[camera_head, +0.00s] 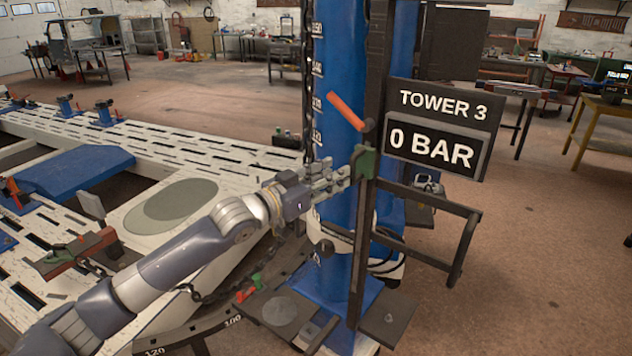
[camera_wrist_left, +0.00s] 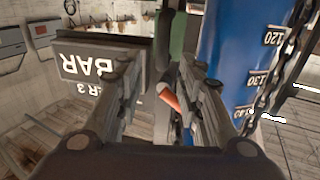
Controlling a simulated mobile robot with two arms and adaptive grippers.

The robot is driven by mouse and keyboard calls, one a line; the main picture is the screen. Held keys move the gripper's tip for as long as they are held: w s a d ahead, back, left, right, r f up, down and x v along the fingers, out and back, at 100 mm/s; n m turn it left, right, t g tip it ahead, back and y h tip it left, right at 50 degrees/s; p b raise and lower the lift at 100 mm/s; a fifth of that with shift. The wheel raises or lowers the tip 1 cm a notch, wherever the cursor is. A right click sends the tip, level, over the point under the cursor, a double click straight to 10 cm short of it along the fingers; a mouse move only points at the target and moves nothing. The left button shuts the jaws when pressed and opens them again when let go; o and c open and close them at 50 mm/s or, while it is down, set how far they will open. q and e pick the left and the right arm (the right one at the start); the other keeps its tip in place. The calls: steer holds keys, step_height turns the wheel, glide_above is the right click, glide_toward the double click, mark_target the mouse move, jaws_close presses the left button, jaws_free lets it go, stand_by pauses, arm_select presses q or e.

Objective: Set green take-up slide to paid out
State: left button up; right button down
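The green take-up slide (camera_head: 366,163) shows as a green block on the dark upright rail (camera_head: 371,90) in front of the blue tower (camera_head: 342,150). My left gripper (camera_head: 342,177) is just left of the block, with its fingertips close to it; I cannot tell whether they touch. In the left wrist view my left gripper (camera_wrist_left: 160,75) has its fingers apart, with a gap between them. A green part (camera_wrist_left: 186,35) shows beyond the fingertips, and an orange lever (camera_wrist_left: 169,96) shows in the gap. My right gripper is not in view.
A sign reading TOWER 3 and 0 BAR (camera_head: 438,128) stands right of the rail, close to the fingers in the wrist view. A chain (camera_head: 307,80) hangs on the tower's left. A dark bracket (camera_head: 450,235) juts out right. The white slotted bench (camera_head: 200,150) lies left.

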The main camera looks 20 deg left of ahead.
arm_select(q)
steer(key=shift+v, duration=2.35)
